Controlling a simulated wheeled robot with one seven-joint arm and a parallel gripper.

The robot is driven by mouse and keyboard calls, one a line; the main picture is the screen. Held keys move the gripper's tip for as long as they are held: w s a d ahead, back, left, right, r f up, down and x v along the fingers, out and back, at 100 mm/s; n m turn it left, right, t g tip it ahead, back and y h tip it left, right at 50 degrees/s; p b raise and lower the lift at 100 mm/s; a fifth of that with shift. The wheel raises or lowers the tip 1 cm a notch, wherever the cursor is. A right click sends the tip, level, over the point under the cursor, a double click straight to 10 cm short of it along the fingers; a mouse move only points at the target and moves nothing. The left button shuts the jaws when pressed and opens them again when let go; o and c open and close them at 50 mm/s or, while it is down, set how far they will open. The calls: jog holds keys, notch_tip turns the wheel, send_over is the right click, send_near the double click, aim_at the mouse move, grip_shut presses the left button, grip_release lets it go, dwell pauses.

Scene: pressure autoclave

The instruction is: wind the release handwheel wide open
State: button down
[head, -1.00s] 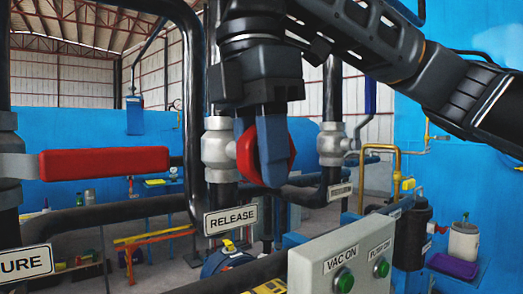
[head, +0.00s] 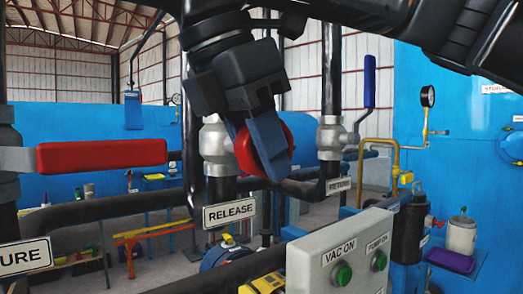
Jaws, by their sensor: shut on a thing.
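The red release handwheel (head: 244,152) sits on a grey valve body (head: 214,148) on a black vertical pipe. The white RELEASE sign (head: 229,214) hangs just below it. My gripper (head: 266,150) comes down from above, tilted in the picture, and its blue fingers are shut on the wheel's rim. The near finger covers the middle of the wheel, and the far finger is mostly hidden. How far the valve is open cannot be told.
A red lever handle (head: 103,155) reaches in from the left. A blue-handled valve (head: 369,82) stands to the right, with a RETURN sign (head: 338,186) below. A grey control box (head: 340,255) with green buttons is at the lower front. Black pipes run below the wheel.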

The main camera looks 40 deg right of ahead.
jog(key=c, duration=0.9)
grip_release()
